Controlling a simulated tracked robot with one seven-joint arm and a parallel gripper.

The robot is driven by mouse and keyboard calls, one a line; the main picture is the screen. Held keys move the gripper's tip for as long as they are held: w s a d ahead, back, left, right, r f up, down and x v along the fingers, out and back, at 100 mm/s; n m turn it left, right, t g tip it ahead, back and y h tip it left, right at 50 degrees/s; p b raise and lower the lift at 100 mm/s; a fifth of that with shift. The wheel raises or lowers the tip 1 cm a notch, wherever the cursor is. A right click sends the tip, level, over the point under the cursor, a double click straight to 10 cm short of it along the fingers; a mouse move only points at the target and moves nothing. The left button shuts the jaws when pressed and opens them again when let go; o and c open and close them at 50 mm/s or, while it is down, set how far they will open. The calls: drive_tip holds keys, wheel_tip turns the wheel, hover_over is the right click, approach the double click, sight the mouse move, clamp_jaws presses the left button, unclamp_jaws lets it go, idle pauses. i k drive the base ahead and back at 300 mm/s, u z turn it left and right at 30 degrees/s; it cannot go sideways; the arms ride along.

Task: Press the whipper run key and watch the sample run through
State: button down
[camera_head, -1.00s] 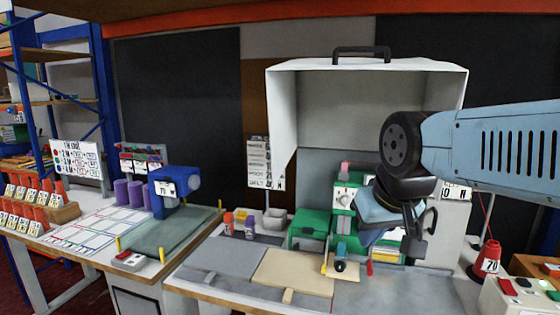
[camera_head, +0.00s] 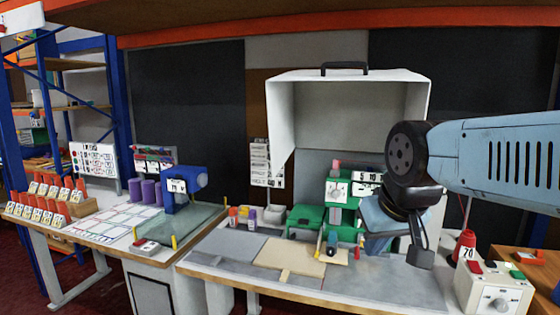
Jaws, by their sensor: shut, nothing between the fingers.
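The green whipper machine (camera_head: 338,212) stands on the bench under a raised white hood (camera_head: 352,120). A flat beige sample (camera_head: 290,257) lies on the bench in front of it, its right end by the machine's foot. A cream control box (camera_head: 490,293) at the right front corner has a red key, a green key (camera_head: 517,271) and a round dial. Which key is the run key I cannot read. My gripper (camera_head: 421,258) is shut and empty, pointing down above the bench between the machine and the control box, apart from both. My wrist hides the machine's right side.
A red thread cone (camera_head: 465,246) stands behind the control box. An orange-edged shelf (camera_head: 330,27) crosses overhead. The bench front (camera_head: 375,283) is clear.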

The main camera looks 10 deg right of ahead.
sight(517, 274)
drive_tip(key=u, duration=0.15)
drive_tip(key=i, duration=0.95)
drive_tip(key=z, duration=0.05)
